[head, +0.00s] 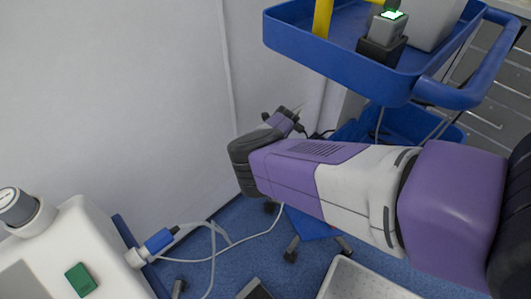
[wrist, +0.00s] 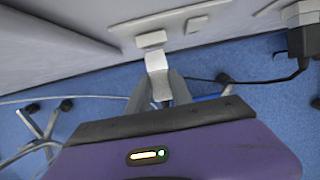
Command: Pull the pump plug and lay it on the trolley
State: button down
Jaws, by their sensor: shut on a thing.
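In the wrist view my gripper (wrist: 158,88) is shut on a pale grey plug (wrist: 157,66). The plug's far end meets a white block (wrist: 151,39) on the wall plate (wrist: 185,16). I cannot tell whether the plug is seated or just clear of it. In the head view my gripper (head: 286,113) is low by the wall, left of the trolley, and its fingertips and the plug are too small to make out. The blue trolley (head: 335,58) stands at the upper right, with a lower shelf (head: 435,128) partly behind my arm.
A black plug (wrist: 300,42) with a black cable sits right of my gripper at the wall. The trolley's top tray carries a small device (head: 388,30) with a green-lit screen and a yellow post (head: 322,18). A white machine (head: 75,245) with a blue connector (head: 158,241) stands lower left.

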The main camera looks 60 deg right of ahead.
jog(key=shift+s+a+p, duration=0.25)
jog(key=shift+s+p, duration=0.8)
dwell(0.4)
jog(key=shift+s+p, duration=0.3)
jog(key=shift+s+a, duration=0.1)
jog(key=shift+s, duration=0.05)
jog(key=p+v, duration=0.7)
jog(key=p, duration=0.1)
jog(key=shift+r+p, duration=0.4)
jog(key=shift+r, duration=0.05)
dwell(0.4)
dwell(0.4)
